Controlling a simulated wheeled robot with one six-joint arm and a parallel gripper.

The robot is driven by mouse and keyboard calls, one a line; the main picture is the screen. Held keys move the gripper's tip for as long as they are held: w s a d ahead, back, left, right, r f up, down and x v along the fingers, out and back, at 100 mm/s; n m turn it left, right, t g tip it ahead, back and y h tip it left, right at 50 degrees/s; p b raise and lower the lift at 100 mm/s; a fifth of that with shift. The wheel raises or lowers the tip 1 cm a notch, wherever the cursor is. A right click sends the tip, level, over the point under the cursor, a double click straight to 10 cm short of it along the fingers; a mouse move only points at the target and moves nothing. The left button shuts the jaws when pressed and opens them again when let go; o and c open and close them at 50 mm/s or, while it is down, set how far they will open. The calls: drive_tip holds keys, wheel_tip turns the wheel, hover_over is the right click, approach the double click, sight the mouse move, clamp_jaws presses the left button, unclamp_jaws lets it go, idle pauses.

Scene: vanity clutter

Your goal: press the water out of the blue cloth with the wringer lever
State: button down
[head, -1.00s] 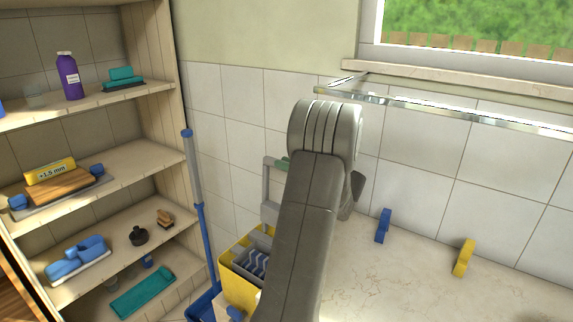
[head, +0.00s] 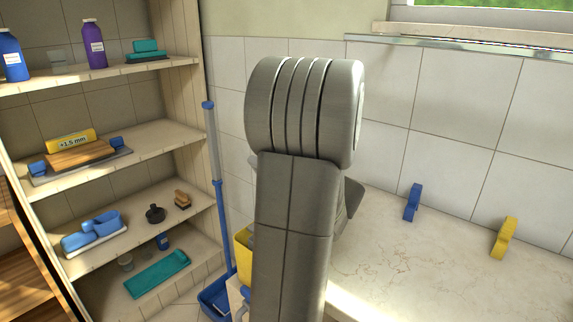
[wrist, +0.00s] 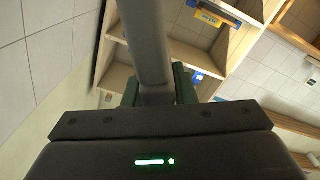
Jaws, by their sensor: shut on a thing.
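In the wrist view my gripper (wrist: 157,92) is shut on a grey bar (wrist: 148,40), which looks like the wringer lever. Its dark green finger pads sit on either side of the bar. In the head view my grey arm covers the gripper and the lever. Only a yellow edge of the wringer bucket (head: 242,256) shows to the left of the arm. The blue cloth is not visible in either current view, so I cannot tell how it lies in the wringer.
Shelves on the left hold a purple bottle (head: 93,45), a blue bottle (head: 12,55) and brushes. A blue-handled pole (head: 214,150) leans by the shelf. A blue peg (head: 412,202) and a yellow peg (head: 503,238) stand on the pale counter (head: 420,270), which has free room.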

drive_tip(key=shift+s+a+f+b, duration=0.9)
drive_tip(key=shift+s+a+f, duration=0.75)
drive_tip(key=shift+s+f, duration=0.1)
drive_tip(key=shift+w, duration=0.1)
drive_tip(key=c, duration=1.2)
unclamp_jaws()
drive_tip(key=shift+d, duration=0.1)
drive_tip(key=shift+r, duration=0.1)
wheel_tip(320, 180, up, 10)
drive_tip(key=p, duration=0.3)
drive_tip(key=shift+p, duration=0.35)
drive_tip(key=shift+f, duration=0.2)
